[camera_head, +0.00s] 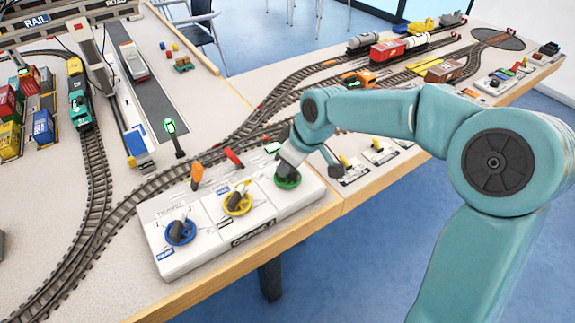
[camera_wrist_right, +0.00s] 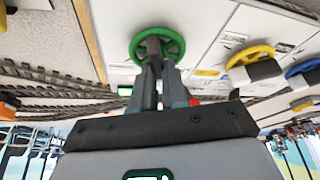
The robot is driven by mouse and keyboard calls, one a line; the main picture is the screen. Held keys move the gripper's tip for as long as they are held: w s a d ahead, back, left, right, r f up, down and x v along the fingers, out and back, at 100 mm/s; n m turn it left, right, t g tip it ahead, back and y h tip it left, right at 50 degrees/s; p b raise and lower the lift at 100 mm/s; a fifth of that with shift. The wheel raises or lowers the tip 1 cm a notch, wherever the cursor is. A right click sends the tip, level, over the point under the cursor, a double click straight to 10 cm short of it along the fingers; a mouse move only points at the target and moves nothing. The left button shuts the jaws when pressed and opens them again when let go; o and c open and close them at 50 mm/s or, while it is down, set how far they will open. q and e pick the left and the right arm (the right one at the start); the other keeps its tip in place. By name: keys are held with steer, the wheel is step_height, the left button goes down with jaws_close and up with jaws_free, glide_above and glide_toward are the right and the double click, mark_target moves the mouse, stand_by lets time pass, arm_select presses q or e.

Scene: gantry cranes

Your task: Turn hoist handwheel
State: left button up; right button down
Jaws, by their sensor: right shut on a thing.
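A white control box (camera_head: 215,240) at the table's front edge carries three handwheels: blue (camera_head: 181,232), yellow (camera_head: 238,203) and green (camera_head: 288,181). I cannot read which label says hoist. My right gripper (camera_head: 287,168) reaches down onto the green wheel from above. In the right wrist view my right gripper (camera_wrist_right: 158,66) is shut on the dark grip at the middle of the green handwheel (camera_wrist_right: 136,45). The yellow wheel (camera_wrist_right: 251,56) and blue wheel (camera_wrist_right: 303,69) stand clear of it. My left gripper is not in view.
A gantry crane (camera_head: 108,85) and coloured containers (camera_head: 43,127) are at the left. Open floor (camera_head: 330,270) lies in front of the table.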

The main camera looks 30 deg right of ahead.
steer(key=shift+m+h+b, duration=0.65)
steer(key=shift+m+h, duration=0.05)
steer(key=shift+m, duration=1.1)
steer(key=c, duration=1.2)
jaws_free()
steer(key=shift+o, duration=0.2)
steer(key=p+v, duration=0.3)
steer(key=v, duration=1.3)
steer(key=shift+s, duration=0.3)
steer(key=shift+r, duration=0.1)
